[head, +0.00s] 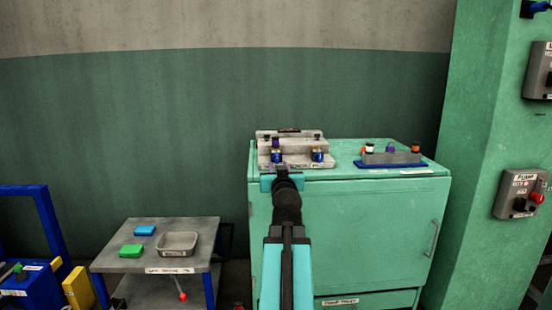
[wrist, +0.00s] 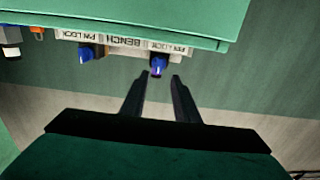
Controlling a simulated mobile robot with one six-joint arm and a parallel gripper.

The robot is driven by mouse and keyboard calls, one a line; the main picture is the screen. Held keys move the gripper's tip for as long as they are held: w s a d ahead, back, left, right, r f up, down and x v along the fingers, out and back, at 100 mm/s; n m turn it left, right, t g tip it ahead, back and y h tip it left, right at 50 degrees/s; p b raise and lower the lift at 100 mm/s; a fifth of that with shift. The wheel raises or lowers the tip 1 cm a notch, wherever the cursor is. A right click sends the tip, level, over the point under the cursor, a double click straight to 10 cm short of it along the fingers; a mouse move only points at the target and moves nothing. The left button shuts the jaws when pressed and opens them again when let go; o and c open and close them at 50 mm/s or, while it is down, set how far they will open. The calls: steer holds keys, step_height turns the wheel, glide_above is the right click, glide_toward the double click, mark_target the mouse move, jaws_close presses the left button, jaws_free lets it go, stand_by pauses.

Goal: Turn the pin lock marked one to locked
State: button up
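Two blue pin lock knobs sit on the front of a grey bench fixture (head: 290,142). The left knob (head: 277,156) is straight ahead of my gripper (head: 281,170) in the head view. In the wrist view, which looks turned over, that knob (wrist: 158,66) lies just beyond and between my open fingertips (wrist: 160,77), with no visible contact. The other knob (head: 317,155) is to its right in the head view and at left in the wrist view (wrist: 87,52). Both have "PIN LOCK" labels; their numbers are too small to read.
The fixture stands on a green cabinet (head: 370,220). A grey block with coloured knobs (head: 391,157) on a blue base is at its right. A low table (head: 120,265) holds a grey tray (head: 178,253) and blue and green blocks. A pump switch box (head: 520,194) is on the right wall.

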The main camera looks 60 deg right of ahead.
mark_target(277, 159)
steer(key=shift+w+d+r+p, duration=0.15)
steer(key=shift+d+p, duration=0.2)
steer(key=shift+p, duration=1.6)
steer(key=shift+w+d+f+p, duration=0.15)
steer(key=shift+d+p, duration=0.15)
steer(key=shift+p, duration=1.6)
steer(key=p+x, duration=0.2)
steer(key=p, duration=0.3)
steer(key=shift+w+d+r, duration=0.1)
steer(key=shift+w+d, duration=0.1)
steer(key=shift+d, duration=0.1)
steer(key=shift+x, duration=1.45)
